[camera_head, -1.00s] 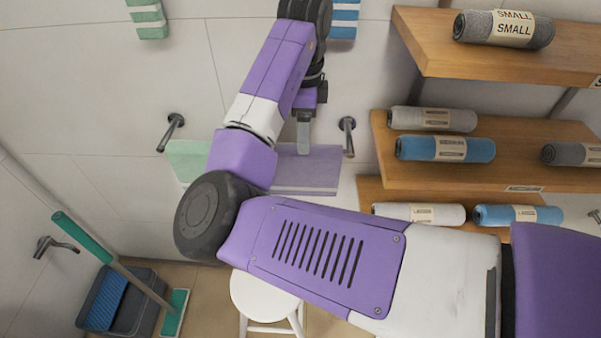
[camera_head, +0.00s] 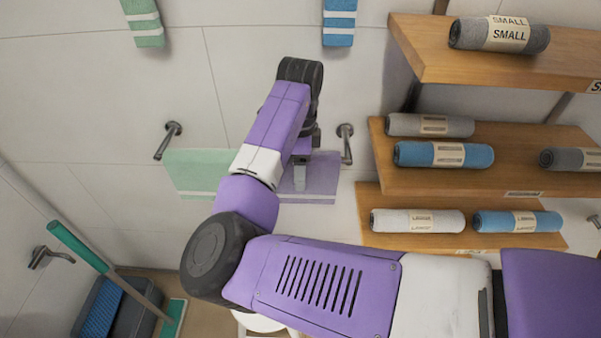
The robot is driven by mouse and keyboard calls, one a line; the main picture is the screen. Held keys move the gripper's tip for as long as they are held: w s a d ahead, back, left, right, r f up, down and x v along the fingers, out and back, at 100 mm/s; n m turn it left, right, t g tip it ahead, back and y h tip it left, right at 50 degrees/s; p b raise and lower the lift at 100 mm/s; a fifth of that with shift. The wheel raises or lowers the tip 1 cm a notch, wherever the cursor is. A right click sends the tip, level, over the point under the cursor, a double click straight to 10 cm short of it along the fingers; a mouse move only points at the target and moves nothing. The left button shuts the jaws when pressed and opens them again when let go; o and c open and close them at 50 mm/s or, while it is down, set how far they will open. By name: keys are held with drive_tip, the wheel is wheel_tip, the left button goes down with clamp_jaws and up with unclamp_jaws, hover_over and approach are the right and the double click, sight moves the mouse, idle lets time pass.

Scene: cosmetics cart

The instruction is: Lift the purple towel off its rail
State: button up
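The purple towel (camera_head: 322,175) hangs against the tiled wall between two metal brackets, with a pale stripe near its lower edge. A light green towel (camera_head: 190,172) hangs to its left. The rail bar itself is mostly hidden by the towels and my arm. My gripper (camera_head: 300,178) points down in front of the purple towel's left part. One grey finger shows against the cloth. I cannot tell whether it touches or grips the towel, or how far apart the fingers are.
The right bracket (camera_head: 346,143) and left bracket (camera_head: 168,140) stick out from the wall. Wooden shelves (camera_head: 490,185) with rolled towels stand close on the right. A green towel (camera_head: 143,22) and a blue towel (camera_head: 339,22) hang above. A mop (camera_head: 80,247) leans at lower left.

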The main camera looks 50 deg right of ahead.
clamp_jaws()
drive_tip(key=shift+r, duration=0.1)
idle(0.3)
wheel_tip(320, 180, up, 18)
drive_tip(key=b, duration=0.1)
drive_tip(key=s+a+b, duration=0.2)
drive_tip(key=s+a, duration=0.9)
drive_tip(key=a, duration=0.3)
drive_tip(key=shift+a, duration=0.1)
